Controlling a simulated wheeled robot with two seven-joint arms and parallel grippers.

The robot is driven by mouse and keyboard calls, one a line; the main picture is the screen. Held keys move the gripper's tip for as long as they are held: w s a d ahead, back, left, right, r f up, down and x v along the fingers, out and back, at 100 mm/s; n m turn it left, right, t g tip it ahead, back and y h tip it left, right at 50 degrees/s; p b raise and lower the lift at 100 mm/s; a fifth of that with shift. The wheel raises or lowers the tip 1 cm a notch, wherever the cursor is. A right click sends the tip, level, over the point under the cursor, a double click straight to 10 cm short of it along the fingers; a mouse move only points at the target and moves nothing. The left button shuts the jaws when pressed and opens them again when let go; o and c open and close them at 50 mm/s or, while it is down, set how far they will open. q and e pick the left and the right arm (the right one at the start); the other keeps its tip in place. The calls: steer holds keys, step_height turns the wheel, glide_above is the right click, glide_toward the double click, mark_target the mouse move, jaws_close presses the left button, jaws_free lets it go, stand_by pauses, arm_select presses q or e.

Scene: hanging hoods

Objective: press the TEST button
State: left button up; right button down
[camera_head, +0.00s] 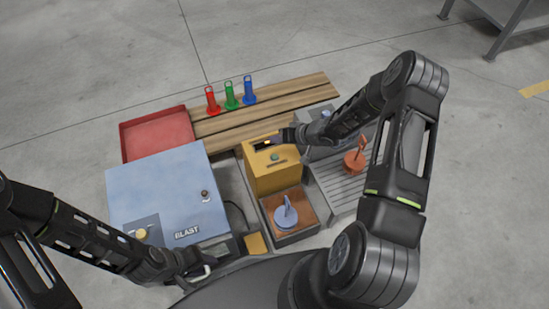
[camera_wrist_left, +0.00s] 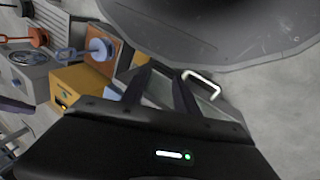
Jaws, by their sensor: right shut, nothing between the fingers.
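My right gripper (camera_head: 275,141) is shut and empty, over the far top edge of the yellow box, just beyond the green button. The yellow box also shows in the left wrist view (camera_wrist_left: 85,83). My left gripper (camera_wrist_left: 163,78) is open and empty, near a white handle (camera_wrist_left: 202,82).
A blue-grey cabinet (camera_head: 165,190) marked BLAST has a yellow button (camera_head: 141,234). A red tray (camera_head: 158,133) and red, green and blue holders (camera_head: 231,97) are behind.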

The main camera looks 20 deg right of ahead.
steer(key=b, duration=0.4)
glide_above(277, 158)
step_height(277, 158, down, 5)
steer(key=shift+f+b, duration=0.4)
steer(key=shift+b, duration=0.1)
steer(key=shift+f+b, duration=0.45)
steer(key=shift+f, duration=0.4)
stand_by(0.7)
steer(key=shift+f, duration=0.45)
steer(key=shift+f+b, duration=0.4)
stand_by(0.5)
steer(key=shift+r, duration=0.15)
steer(key=shift+r+p, duration=0.7)
steer(key=shift+p, duration=0.15)
steer(key=shift+r, duration=0.1)
